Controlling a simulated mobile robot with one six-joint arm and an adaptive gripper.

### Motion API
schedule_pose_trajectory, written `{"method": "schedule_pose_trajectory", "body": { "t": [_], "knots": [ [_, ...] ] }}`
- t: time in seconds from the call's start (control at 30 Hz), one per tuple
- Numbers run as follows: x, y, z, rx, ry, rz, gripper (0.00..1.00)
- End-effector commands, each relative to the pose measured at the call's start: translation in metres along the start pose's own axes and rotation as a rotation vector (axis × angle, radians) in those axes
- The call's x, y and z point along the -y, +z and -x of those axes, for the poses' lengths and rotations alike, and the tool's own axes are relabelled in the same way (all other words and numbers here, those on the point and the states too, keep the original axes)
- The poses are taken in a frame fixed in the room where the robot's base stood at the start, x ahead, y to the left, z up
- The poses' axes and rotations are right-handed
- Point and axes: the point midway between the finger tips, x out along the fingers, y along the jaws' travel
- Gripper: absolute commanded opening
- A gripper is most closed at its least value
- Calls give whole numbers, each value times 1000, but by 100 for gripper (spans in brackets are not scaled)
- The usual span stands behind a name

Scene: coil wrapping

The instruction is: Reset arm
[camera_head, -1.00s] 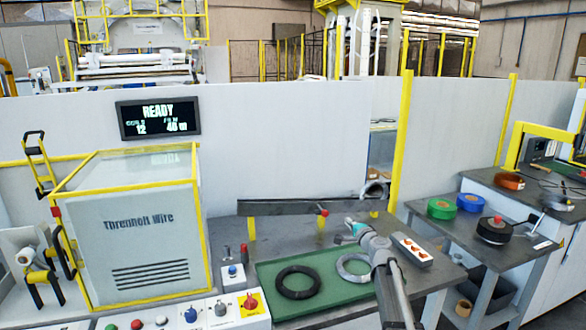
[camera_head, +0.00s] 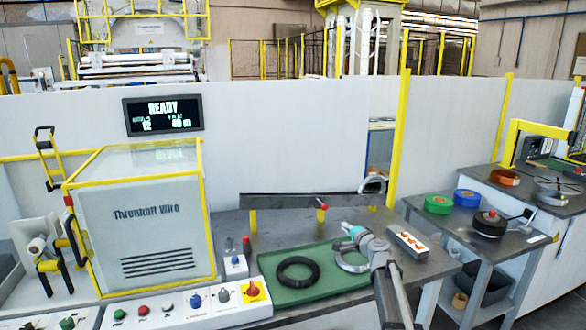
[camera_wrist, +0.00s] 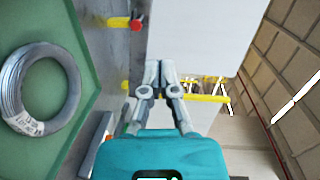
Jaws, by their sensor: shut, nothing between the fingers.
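My gripper (camera_head: 350,229) is shut and empty above the green mat (camera_head: 325,284) on the bench, with my arm reaching in from the lower right. In the wrist view my gripper (camera_wrist: 158,78) also shows with its fingertips together. A black coil (camera_head: 297,272) lies flat on the mat to the left of my gripper. A silver wire coil (camera_head: 352,268) lies at the mat's right side, partly hidden by my arm. In the wrist view the silver coil (camera_wrist: 42,125) with a white label lies on the mat at the left, apart from my fingers.
A long metal bar (camera_head: 300,200) with a red knob (camera_head: 323,206) stands behind the mat. A white block with orange sockets (camera_head: 408,242) sits right of my arm. A control panel (camera_head: 190,308) lies front left.

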Motion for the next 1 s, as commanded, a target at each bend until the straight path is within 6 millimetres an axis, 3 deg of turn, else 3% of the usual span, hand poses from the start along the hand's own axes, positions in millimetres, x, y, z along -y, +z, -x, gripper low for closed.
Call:
{"method": "schedule_pose_trajectory", "body": {
  "t": [0.27, 0.47, 0.7, 1.0],
  "knots": [
    [-26, 34, 15, 99, 73, 116, 0],
    [-58, 70, 35, 215, 170, 245, 0],
    [-128, 126, 86, 433, 389, 472, 0],
    [-214, 165, 175, 683, 734, 710, 0]
  ]
}}
